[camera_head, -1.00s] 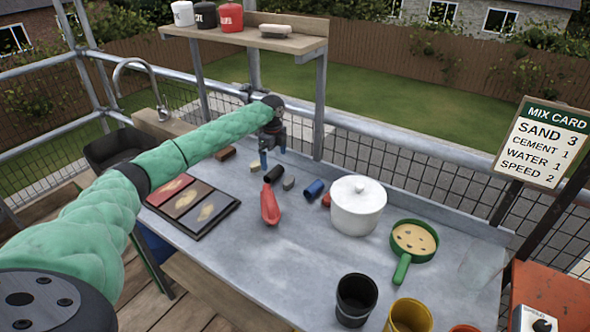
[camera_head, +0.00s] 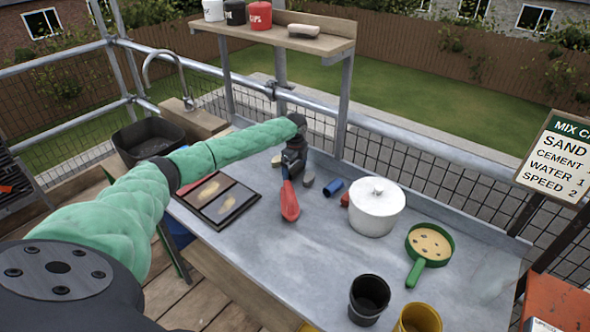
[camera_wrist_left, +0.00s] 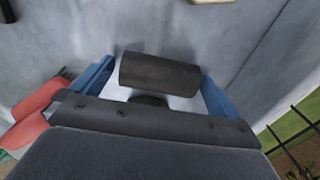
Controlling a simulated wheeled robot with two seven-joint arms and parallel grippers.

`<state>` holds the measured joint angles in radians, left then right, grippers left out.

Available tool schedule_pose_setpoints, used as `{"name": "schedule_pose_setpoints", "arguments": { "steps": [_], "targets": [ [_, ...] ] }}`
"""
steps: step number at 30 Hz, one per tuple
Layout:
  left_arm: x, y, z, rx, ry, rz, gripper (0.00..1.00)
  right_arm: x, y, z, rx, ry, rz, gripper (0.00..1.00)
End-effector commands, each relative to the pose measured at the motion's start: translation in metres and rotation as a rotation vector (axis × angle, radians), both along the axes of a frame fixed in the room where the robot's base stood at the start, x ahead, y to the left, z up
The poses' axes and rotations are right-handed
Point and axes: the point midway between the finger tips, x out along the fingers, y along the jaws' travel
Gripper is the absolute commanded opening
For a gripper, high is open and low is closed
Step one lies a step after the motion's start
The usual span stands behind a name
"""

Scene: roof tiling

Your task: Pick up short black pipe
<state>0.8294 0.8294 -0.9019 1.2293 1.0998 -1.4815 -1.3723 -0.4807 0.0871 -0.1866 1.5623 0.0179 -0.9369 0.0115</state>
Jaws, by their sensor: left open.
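The short black pipe (camera_wrist_left: 160,72) lies on its side on the grey worktop in the left wrist view. My left gripper (camera_wrist_left: 157,78) has its two blue fingers apart, one near each end of the pipe, with a gap visible at the ends. In the head view the left gripper (camera_head: 288,174) points down at the worktop, and it hides the pipe there. My right gripper is not in view.
A red object (camera_head: 289,203) lies close to the left gripper. A grey piece (camera_head: 308,180), a blue cylinder (camera_head: 333,188) and a white lidded pot (camera_head: 376,208) stand to the right. A dark tray (camera_head: 222,203) lies left. The front middle of the worktop is clear.

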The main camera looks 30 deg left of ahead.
Motion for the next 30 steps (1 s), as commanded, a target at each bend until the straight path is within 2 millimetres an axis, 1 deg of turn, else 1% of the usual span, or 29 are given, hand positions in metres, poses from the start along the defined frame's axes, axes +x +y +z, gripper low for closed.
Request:
{"name": "schedule_pose_setpoints", "arguments": {
  "steps": [8,9,11,15,16,24,28,29,30],
  "targets": [
    [0.0,0.0,-0.003,0.0,-0.001,0.0,1.0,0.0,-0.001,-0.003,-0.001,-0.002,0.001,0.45],
    [0.0,0.0,-0.003,0.0,-0.001,0.0,0.98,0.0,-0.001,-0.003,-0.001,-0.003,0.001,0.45],
    [0.0,0.0,-0.003,0.0,-0.001,0.0,0.86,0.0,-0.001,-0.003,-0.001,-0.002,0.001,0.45],
    [0.0,0.0,-0.003,0.0,-0.001,0.0,0.59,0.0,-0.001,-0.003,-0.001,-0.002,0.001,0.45],
    [0.0,0.0,-0.003,0.0,-0.001,0.0,0.55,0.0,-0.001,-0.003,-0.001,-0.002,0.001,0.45],
    [0.0,0.0,-0.002,0.0,-0.001,0.0,0.55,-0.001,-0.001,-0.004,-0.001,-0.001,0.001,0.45],
    [0.001,0.0,0.005,0.0,-0.003,-0.001,0.55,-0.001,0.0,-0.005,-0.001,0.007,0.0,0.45],
    [0.001,0.0,0.008,0.0,-0.003,-0.001,0.55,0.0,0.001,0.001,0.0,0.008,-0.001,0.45],
    [0.001,0.0,0.014,0.0,-0.003,-0.001,0.55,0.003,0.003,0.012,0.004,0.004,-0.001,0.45]
  ]
}}
